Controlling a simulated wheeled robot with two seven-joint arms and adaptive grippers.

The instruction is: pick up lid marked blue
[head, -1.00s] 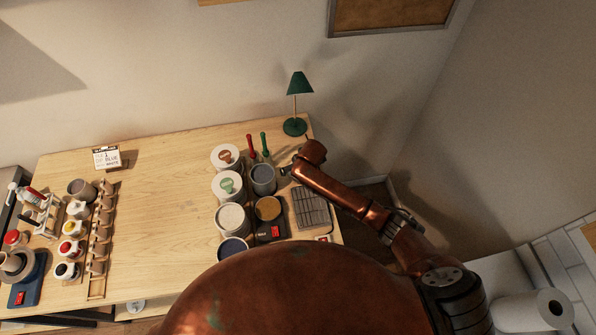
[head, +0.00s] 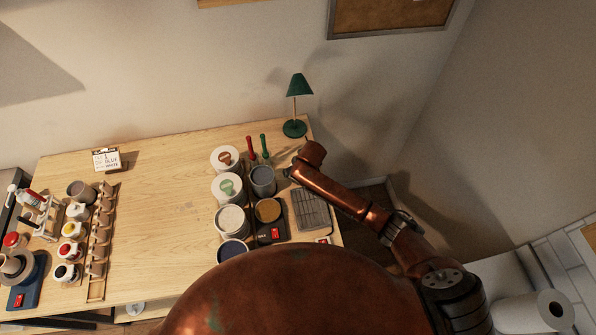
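I cannot make out a lid with a blue mark. A white lidded bucket with a brown-red handle (head: 224,158) and one with a green handle (head: 228,186) stand at the table's right part. Below them are a bucket with a pale top (head: 231,219) and a bucket with dark blue contents (head: 231,249), partly hidden by my body. My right gripper (head: 289,168) is near the table's right edge, beside the grey-topped container (head: 262,180). It is small and dark, so its fingers are unclear. My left gripper is not in view.
A green lamp (head: 295,110) stands at the back right corner. A brown-topped container (head: 268,209) and a grey rack (head: 310,208) are at the right. A sign (head: 106,160) with "BLUE" and "WHITE", a wooden rack (head: 101,240) and several jars are left. The table's middle is bare.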

